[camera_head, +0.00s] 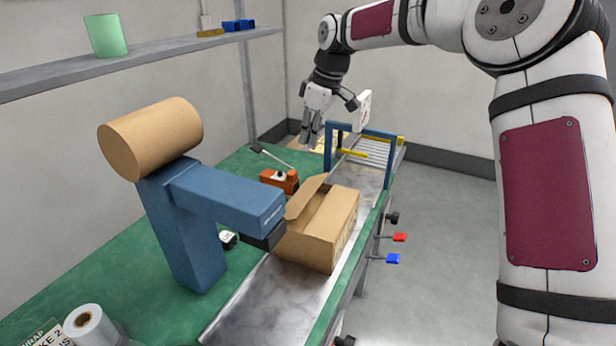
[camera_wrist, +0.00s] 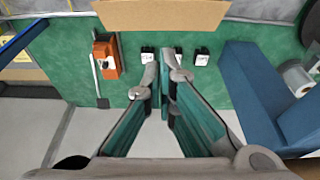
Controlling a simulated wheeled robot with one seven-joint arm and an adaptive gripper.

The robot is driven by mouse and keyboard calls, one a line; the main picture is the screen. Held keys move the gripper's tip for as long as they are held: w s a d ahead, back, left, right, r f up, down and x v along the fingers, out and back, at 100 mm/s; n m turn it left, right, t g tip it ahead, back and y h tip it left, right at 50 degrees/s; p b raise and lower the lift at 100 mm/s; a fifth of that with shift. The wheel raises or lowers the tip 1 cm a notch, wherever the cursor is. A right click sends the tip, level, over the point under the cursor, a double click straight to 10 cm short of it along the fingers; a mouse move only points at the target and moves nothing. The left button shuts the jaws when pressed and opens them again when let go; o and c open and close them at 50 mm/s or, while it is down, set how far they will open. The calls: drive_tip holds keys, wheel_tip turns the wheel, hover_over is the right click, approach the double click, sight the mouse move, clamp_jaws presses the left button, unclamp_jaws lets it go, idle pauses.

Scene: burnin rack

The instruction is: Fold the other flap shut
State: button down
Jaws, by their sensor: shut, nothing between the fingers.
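The brown cardboard box (camera_head: 335,238) sits on the metal strip of the bench in the head view. One flap (camera_head: 304,198) stands up, tilted, along its left side. The right part of its top looks covered, though how flat that flap lies is hard to tell. In the wrist view a cardboard panel of the box (camera_wrist: 160,15) shows at the top edge, beyond my fingertips. My gripper (camera_head: 311,138) is shut and empty, raised above the bench behind the box. Its fingers meet in the middle of the wrist view (camera_wrist: 166,62).
A blue stand (camera_head: 190,235) with a cardboard roll (camera_head: 150,138) reaches close to the box's left side. An orange tool (camera_head: 280,180) lies behind the box. A blue frame (camera_head: 362,130) spans the strip near rollers (camera_head: 370,152). A film roll (camera_head: 88,326) is at front left.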

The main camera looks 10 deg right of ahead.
drive_tip(key=p, duration=0.1)
hover_over(305, 195)
drive_tip(key=x, duration=0.6)
drive_tip(key=d+x, duration=0.1)
drive_tip(key=x, duration=0.2)
drive_tip(key=shift+s+f, duration=0.3)
drive_tip(key=shift+s+d+f+p, duration=0.2)
drive_tip(key=shift+d+f, duration=0.1)
drive_tip(key=shift+f, duration=0.25)
drive_tip(key=shift+s+d+f+p, duration=0.1)
drive_tip(key=shift+d+f+p, duration=0.15)
drive_tip(key=shift+f, duration=0.25)
drive_tip(key=shift+s+d+f, duration=0.15)
drive_tip(key=shift+d+f, duration=0.15)
drive_tip(key=shift+f, duration=0.55)
drive_tip(key=shift+d+p, duration=0.15)
drive_tip(key=shift+p, duration=0.15)
drive_tip(key=shift+s+d+f+y, duration=0.1)
drive_tip(key=shift+s+f+y, duration=0.05)
drive_tip(key=shift+y, duration=0.15)
